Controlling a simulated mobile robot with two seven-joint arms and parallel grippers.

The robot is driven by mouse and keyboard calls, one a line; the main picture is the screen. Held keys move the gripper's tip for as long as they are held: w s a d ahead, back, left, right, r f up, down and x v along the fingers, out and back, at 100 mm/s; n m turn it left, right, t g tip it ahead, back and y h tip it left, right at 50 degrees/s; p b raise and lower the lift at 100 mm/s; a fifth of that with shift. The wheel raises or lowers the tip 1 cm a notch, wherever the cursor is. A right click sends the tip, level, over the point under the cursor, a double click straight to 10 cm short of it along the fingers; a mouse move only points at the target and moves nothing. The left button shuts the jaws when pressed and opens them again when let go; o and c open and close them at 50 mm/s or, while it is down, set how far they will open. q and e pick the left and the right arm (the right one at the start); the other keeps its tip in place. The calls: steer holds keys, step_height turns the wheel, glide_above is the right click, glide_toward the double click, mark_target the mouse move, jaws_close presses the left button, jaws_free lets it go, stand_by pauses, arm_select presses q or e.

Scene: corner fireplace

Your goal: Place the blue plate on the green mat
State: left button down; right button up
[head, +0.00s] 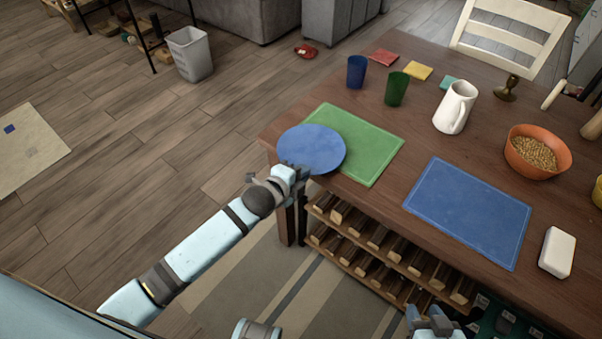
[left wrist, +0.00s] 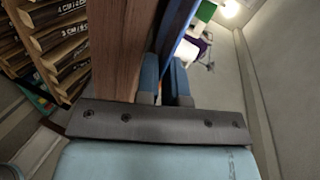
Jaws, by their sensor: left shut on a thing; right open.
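The round blue plate (head: 312,147) is at the table's left corner, overlapping the left part of the green mat (head: 372,152) in the head view. Part of the plate reaches past the mat's left edge. My left gripper (head: 297,172) is shut on the plate's near rim, just off the table edge. In the left wrist view, the fingers (left wrist: 166,82) pinch the plate (left wrist: 181,38), seen edge-on beside the wooden tabletop. I cannot tell whether the plate touches the mat. My right gripper (head: 431,320) is open and empty at the bottom, in front of the rack.
A blue mat (head: 468,212) lies right of the green mat. Behind stand a blue cup (head: 356,72), a green cup (head: 397,89) and a white pitcher (head: 455,107). An orange bowl (head: 520,160) is at the right. A wooden rack (head: 385,250) sits below the tabletop.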

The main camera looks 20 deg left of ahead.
arm_select(q)
steer(key=shift+f, duration=0.1)
steer(key=c, duration=1.6)
jaws_free()
steer(key=shift+f, duration=0.1)
steer(key=o, duration=0.4)
steer(key=shift+c, duration=0.2)
